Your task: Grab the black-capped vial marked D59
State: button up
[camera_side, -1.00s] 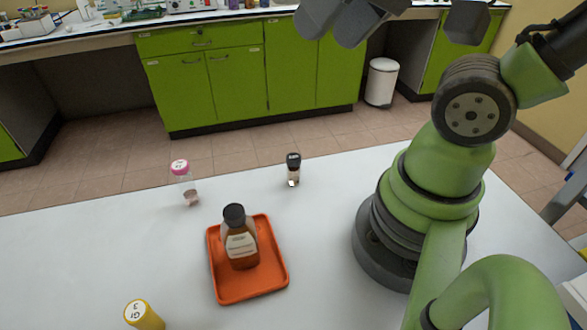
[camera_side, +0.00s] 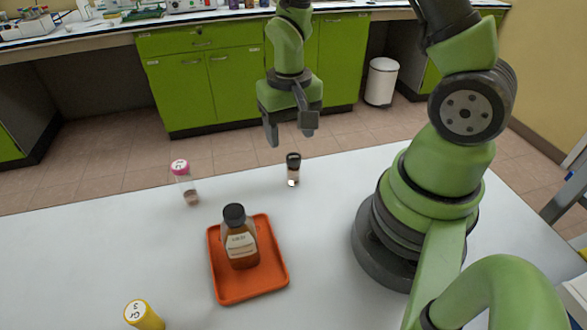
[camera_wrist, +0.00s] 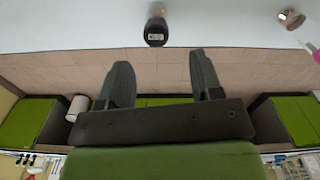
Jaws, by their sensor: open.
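A small black-capped vial (camera_side: 293,170) stands upright near the far edge of the white table. Its marking is too small to read in the side view. In the wrist view the black cap of the vial (camera_wrist: 156,31) shows at the top, with a light label I cannot read. My gripper (camera_side: 291,136) is open and empty, above and slightly behind the vial in the side view. In the wrist view my gripper's two fingers (camera_wrist: 160,72) are spread apart, and the vial lies beyond their tips, not between them.
A pink-capped vial (camera_side: 184,182) stands left of the black-capped one. An orange tray (camera_side: 219,288) holds a brown bottle (camera_side: 240,240) in front. A yellow-capped vial (camera_side: 144,314) is at the front left. The table (camera_side: 90,255) between them is bare.

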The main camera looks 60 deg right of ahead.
aim_at(293, 156)
notch_tip(293, 156, down, 3)
jog(key=shift+f, duration=0.1)
jog(key=shift+s+a+f, duration=0.1)
jog(key=shift+s+f, duration=0.1)
jog(key=shift+f, duration=1.1)
jog(key=shift+s+a+f, duration=0.1)
jog(key=shift+s+f, duration=0.1)
jog(key=shift+f, duration=1.1)
jog(key=shift+d, duration=0.1)
jog(key=c, duration=1)
